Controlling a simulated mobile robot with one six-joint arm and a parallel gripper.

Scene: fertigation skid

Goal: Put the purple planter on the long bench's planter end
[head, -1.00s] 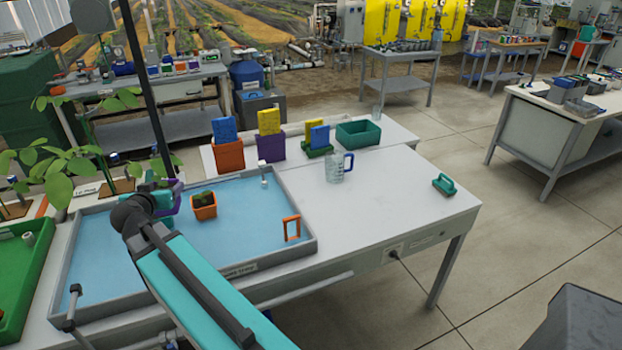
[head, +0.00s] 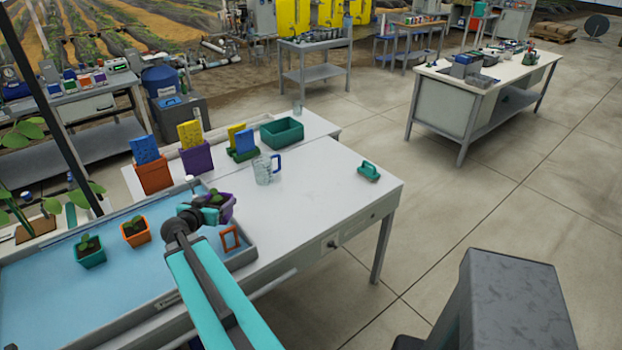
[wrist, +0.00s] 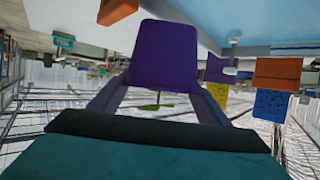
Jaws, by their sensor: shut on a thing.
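The purple planter (head: 222,205), with a small green plant, is held in my gripper (head: 212,213) over the right part of the blue-floored tray, near its far edge. In the wrist view the purple planter (wrist: 165,55) fills the middle, between the two fingers; a green leaf shows below it, in a picture that is upside down. A second long bench (head: 515,77) stands farther back at right. I cannot tell which bench has the planter end.
A grey block (head: 505,300) stands front right; floor between is clear.

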